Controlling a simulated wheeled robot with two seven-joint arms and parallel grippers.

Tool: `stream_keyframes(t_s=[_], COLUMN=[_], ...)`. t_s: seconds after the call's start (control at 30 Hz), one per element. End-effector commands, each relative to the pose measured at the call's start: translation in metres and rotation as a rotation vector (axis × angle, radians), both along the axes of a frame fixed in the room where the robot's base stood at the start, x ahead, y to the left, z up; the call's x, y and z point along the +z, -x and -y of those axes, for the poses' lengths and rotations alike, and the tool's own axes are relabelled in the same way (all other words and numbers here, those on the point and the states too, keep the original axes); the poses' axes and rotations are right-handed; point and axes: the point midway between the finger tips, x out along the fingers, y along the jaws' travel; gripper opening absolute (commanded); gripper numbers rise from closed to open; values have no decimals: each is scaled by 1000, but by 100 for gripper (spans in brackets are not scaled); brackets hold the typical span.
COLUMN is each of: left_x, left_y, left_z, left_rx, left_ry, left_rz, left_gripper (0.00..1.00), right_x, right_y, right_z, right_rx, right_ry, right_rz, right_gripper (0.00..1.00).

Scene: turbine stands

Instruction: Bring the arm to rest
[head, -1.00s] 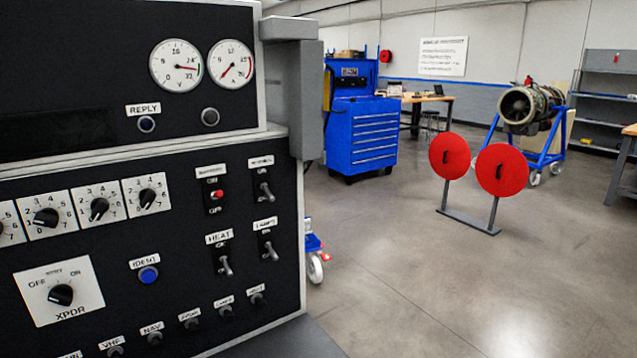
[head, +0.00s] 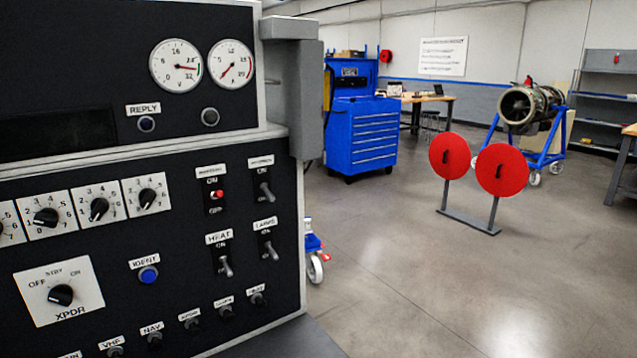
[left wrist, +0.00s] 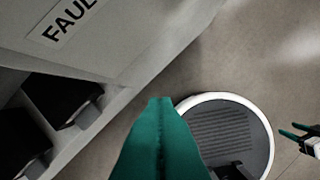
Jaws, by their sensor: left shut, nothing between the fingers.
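My left gripper (left wrist: 160,103) shows in the left wrist view as two teal fingers pressed together, with nothing between them. It is in free space beside the edge of a grey housing with a "FAULT" label, apart from it as far as I can see. My right gripper (left wrist: 292,132) shows small at the right edge of the left wrist view, its dark teal fingers spread apart and empty, above the floor. Neither arm shows in the head view.
The control panel (head: 120,235) with dials, knobs and switches fills the left of the head view. A blue tool cabinet (head: 361,137), two red discs on a stand (head: 468,221) and an engine on a blue stand (head: 541,157) are farther back. Open floor (head: 420,290) lies right of the panel.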

Motion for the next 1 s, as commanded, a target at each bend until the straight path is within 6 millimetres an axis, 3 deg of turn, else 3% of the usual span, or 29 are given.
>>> stream_keyframes(t_s=[0.17, 0.27, 0.4, 0.6, 0.8, 1.0], left_x=[-72, -126, -201, -282, -317, -325], left_y=[4, 16, 49, 118, 175, 194], left_z=[1, -1, -5, -17, -28, -32], left_rx=[-4, -8, -15, -27, -34, -37], left_ry=[-2, -5, -8, -14, -19, -21], left_rz=[-34, -58, -96, -141, -169, -176], left_gripper=[0, 0, 0, 0, 0, 0], right_x=[0, 0, 0, 0, 0, 0], right_y=[0, 0, 0, -1, -1, -1], right_z=[0, 0, 0, 0, 0, 0], right_rx=[0, 0, 0, 0, 0, 0], right_ry=[0, 0, 0, 0, 0, 0], right_rz=[0, 1, 1, 1, 1, 1], right_gripper=[47, 47, 47, 47, 47, 47])
